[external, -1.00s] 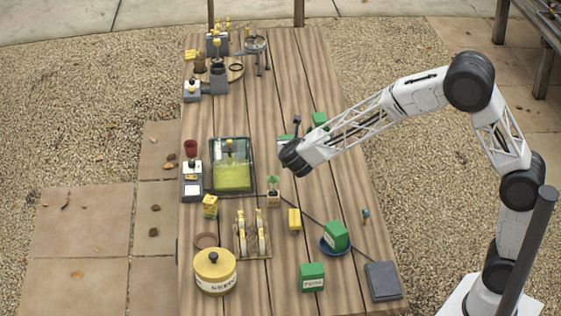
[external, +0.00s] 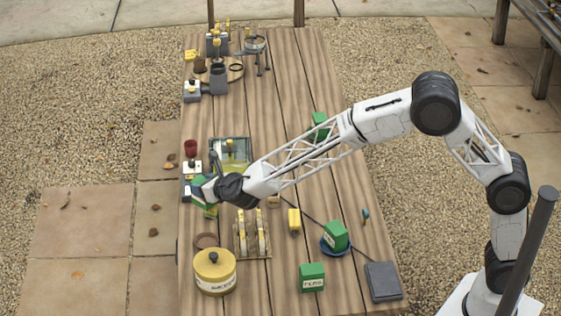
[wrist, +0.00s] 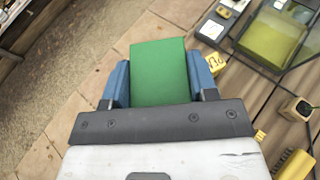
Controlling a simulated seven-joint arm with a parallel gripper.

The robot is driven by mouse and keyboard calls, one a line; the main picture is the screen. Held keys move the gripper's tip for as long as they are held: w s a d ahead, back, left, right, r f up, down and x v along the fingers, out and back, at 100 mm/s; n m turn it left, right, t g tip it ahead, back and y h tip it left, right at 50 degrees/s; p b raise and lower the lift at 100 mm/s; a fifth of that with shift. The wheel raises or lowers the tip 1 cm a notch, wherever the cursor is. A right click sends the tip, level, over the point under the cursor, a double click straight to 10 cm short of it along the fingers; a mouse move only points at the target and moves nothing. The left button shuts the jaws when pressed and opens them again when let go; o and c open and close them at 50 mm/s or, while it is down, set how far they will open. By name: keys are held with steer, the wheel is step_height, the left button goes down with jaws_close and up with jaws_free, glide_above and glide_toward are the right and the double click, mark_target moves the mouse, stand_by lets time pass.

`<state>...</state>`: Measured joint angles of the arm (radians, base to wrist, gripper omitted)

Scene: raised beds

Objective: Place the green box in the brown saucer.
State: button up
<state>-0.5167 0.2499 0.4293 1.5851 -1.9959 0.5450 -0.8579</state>
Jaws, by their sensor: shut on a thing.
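My gripper (external: 207,190) is shut on a green box (external: 199,184) at the left edge of the table. In the wrist view the box (wrist: 158,72) sits between the two blue fingers. I cannot tell the exact height of the box. The saucer is not in the wrist view.
Other green boxes stand at the front (external: 312,279), in a blue saucer (external: 323,248) and at the back (external: 320,120). A yellow block (external: 294,220) and glass tray (external: 246,142) stand nearby.

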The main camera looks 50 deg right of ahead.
steer(key=f, duration=0.2)
steer(key=a+f, duration=0.1)
steer(key=f, duration=0.1)
steer(key=shift+a+f, duration=0.1)
steer(key=shift+f, duration=0.4)
step_height(320, 180, down, 6)
stand_by(0.4)
steer(key=shift+f, duration=0.2)
steer(key=shift+f, duration=1.75)
steer(key=shift+f, duration=0.5)
steer(key=o, duration=1)
steer(key=shift+c, duration=0.2)
